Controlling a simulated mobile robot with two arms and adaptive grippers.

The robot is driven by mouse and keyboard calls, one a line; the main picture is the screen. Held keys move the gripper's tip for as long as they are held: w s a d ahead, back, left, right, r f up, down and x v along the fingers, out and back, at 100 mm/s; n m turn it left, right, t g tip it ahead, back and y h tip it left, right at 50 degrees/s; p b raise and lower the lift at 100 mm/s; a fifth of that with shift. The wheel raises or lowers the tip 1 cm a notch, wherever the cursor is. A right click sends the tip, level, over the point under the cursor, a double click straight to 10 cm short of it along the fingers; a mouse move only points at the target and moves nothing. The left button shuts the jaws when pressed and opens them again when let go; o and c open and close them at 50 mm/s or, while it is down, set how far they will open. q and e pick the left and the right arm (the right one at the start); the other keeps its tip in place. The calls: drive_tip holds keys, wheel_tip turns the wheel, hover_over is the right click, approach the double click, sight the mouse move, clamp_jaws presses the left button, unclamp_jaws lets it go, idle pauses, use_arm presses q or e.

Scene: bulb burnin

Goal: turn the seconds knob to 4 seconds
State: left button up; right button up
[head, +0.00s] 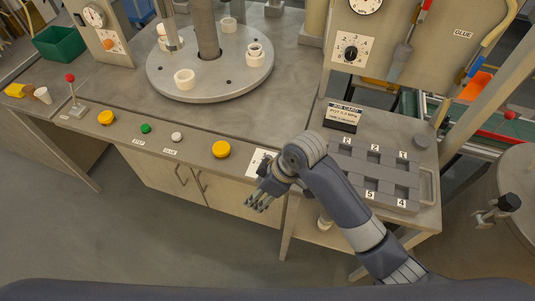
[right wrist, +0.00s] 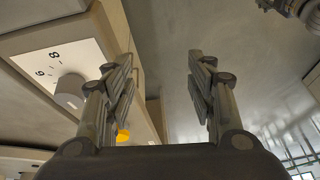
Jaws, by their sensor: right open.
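A grey knob (right wrist: 70,91) sits on a white dial plate in the right wrist view, with the numbers 6 and 8 readable beside it. In the head view the white plate (head: 260,160) is on the bench's front edge, partly hidden by my right arm; a 2 shows on it. The knob's pointer setting cannot be made out. My right gripper (head: 258,201) is open and empty, in front of the bench edge just below the plate. In the right wrist view the gripper (right wrist: 160,62) has its fingers spread, with the knob to the left, outside them. My left gripper is not in view.
Yellow buttons (head: 221,149), a green button (head: 146,128) and a white button (head: 177,136) line the bench front. A numbered grey tray (head: 346,174) is at right. A black knob (head: 351,53) is on the upright panel. The floor before the bench is clear.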

drive_tip(key=w+d+r+n+g+h, duration=0.15)
drive_tip(key=w+r+n+h, duration=0.25)
drive_tip(key=w+r+n, duration=0.55)
drive_tip(key=shift+m, duration=0.85)
drive_tip(key=f, duration=0.3)
drive_tip(key=w+f+p, duration=0.1)
drive_tip(key=f, duration=0.2)
drive_tip(key=f+p, duration=0.1)
drive_tip(key=f, duration=0.1)
drive_tip(key=shift+w+d+f, duration=0.15)
drive_tip(key=shift+f, duration=0.25)
drive_tip(key=c, duration=1.1)
